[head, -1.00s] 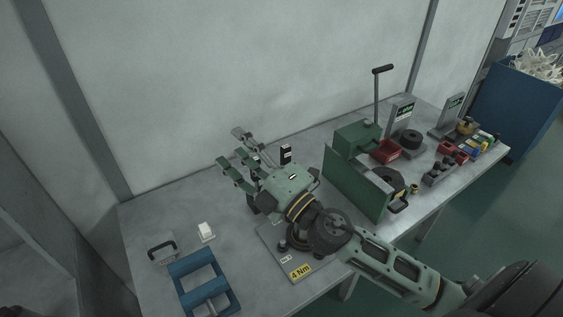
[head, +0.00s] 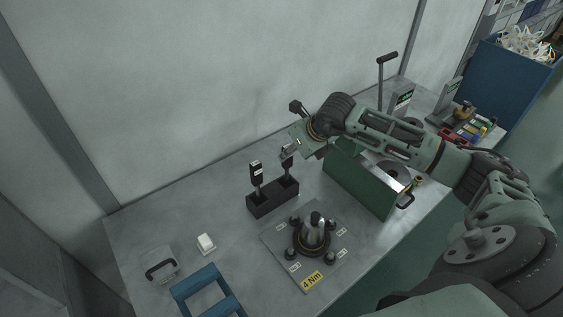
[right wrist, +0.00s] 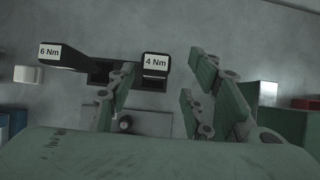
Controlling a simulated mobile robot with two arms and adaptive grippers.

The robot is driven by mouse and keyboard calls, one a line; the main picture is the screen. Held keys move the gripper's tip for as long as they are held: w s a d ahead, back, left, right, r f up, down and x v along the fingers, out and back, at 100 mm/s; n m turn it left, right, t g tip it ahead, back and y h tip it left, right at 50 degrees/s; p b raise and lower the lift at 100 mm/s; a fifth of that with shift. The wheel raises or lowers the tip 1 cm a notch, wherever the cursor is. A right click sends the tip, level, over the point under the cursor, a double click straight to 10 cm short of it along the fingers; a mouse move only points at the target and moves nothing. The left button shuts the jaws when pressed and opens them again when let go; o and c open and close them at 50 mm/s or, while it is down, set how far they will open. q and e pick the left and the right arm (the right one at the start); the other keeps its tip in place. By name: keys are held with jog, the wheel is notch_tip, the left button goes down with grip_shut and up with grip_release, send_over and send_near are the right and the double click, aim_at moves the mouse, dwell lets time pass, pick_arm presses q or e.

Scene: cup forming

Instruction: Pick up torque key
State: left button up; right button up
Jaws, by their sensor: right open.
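Two black torque keys stand upright in a black holder (head: 272,200) near the back of the table. The left key (head: 256,177) is labelled 6 Nm in the right wrist view (right wrist: 62,57). The right key (head: 288,170) is labelled 4 Nm there (right wrist: 155,65); its top is partly hidden by a finger in the head view. My right gripper (head: 293,131) is open and empty, behind and right of the keys. My left gripper is out of view.
A grey plate (head: 275,241) marked 4 Nm carries a metal fixture (head: 312,234) in front of the holder. A green press (head: 358,183) stands close on the right, under my right arm. A white block (head: 205,243) and a blue frame (head: 207,290) are at left.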

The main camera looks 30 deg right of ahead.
aim_at(290, 157)
jog(key=p, duration=0.1)
jog(key=f+p, duration=0.2)
jog(key=shift+w+a+f, duration=0.25)
jog(key=shift+w+a, duration=0.05)
jog(key=shift+a, duration=0.1)
jog(key=shift+x, duration=1.25)
jog(key=shift+w+f, duration=0.2)
jog(key=shift+w, duration=0.05)
jog(key=shift+s+r, duration=0.1)
jog(key=shift+s, duration=0.05)
jog(key=shift+c, duration=0.4)
jog(key=c, duration=1.1)
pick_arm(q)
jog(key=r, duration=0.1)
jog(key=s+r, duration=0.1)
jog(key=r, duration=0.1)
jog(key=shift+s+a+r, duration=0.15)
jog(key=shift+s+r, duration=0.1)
pick_arm(e)
grip_shut()
